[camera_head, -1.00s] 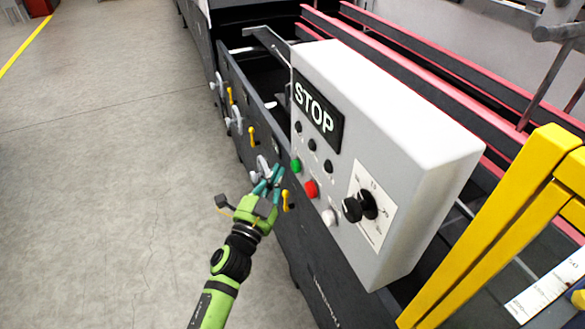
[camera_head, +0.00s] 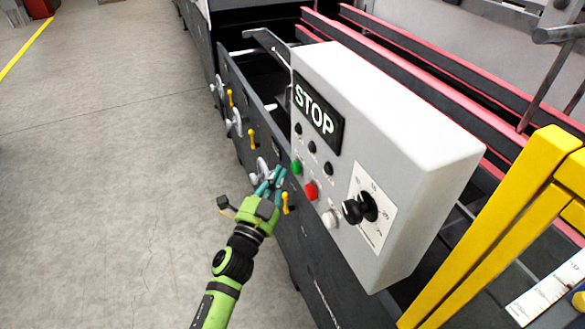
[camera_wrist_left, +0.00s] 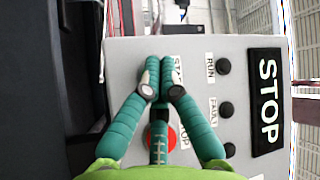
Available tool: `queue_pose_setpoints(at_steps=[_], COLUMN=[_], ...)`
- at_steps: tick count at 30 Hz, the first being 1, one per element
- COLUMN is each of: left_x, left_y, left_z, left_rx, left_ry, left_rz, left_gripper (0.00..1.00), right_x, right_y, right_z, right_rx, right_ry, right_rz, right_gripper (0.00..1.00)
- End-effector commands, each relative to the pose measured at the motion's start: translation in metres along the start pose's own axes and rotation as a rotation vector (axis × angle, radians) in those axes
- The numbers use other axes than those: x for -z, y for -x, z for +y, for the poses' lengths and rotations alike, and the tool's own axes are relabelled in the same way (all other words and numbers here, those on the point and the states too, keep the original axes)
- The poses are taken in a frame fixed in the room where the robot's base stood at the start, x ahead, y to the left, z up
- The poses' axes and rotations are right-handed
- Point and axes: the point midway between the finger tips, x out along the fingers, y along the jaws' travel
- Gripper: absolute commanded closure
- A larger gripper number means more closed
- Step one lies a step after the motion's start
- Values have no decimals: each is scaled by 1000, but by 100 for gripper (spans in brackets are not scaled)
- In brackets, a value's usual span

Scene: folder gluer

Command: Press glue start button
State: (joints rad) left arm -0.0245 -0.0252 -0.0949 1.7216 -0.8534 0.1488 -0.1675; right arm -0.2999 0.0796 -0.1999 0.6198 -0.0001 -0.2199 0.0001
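The grey control box (camera_head: 400,120) has a green button (camera_head: 296,167) near its lower left edge, with a red button (camera_head: 311,190) and a white button (camera_head: 330,218) below it. My left gripper (camera_head: 276,173) is in front of the box, just left of the green button. In the left wrist view its teal fingers (camera_wrist_left: 160,78) come together at the tips with nothing seen between them. They cover the green button's place, beside a partly hidden label (camera_wrist_left: 177,72). The red button (camera_wrist_left: 172,137) shows behind the fingers. Contact cannot be told. My right gripper is not in view.
A black STOP sign (camera_head: 317,118), several dark indicators and a black rotary knob (camera_head: 360,208) are on the same panel. Yellow levers (camera_head: 252,138) line the machine's side. A yellow frame (camera_head: 500,225) stands at right. Open floor (camera_head: 110,170) lies left.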

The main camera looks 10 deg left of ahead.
Motion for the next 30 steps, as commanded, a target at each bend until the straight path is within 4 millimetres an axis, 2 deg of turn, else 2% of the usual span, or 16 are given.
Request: queue_pose_setpoints(at_steps=[30], left_x=[4], left_y=[-6], left_z=[5], left_rx=[-1], left_ry=[0], left_rz=[0], left_gripper=[100], right_x=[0], right_y=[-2], right_z=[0], right_rx=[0], right_ry=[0], right_rz=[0], right_gripper=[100])
